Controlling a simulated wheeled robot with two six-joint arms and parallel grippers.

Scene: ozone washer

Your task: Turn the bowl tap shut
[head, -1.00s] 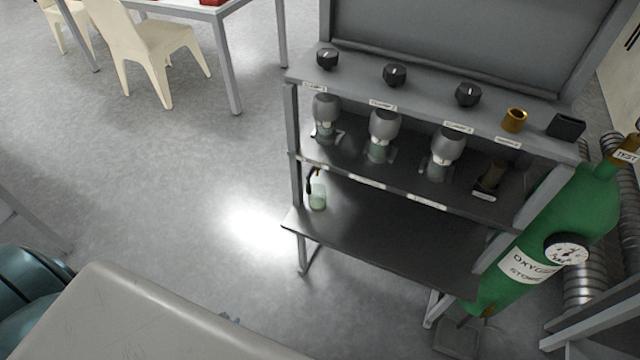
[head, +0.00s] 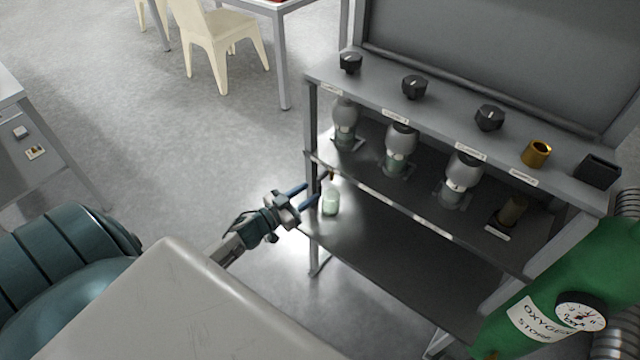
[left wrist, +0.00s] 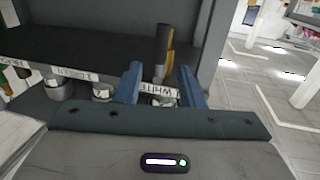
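A small tap with a dark handle and brass-coloured part (head: 331,175) sits at the left end of the rack, by a pale green glass vessel (head: 330,200); I take it for the bowl tap. My left gripper (head: 313,190) reaches in from the left, blue fingers apart, at the rack's left end. In the left wrist view, an upright dark and brass piece (left wrist: 164,50) shows between the open fingers (left wrist: 160,74), apart from both. A label reading "1 WHITE" (left wrist: 160,91) is below it. The tap's lower part is hidden. My right gripper is out of view.
The grey rack (head: 385,92) carries several black knobs (head: 414,87) above and glass-and-metal units (head: 400,145) on its middle shelf. A green oxygen cylinder (head: 575,270) stands right. A rack post (head: 311,125) is close to my left gripper.

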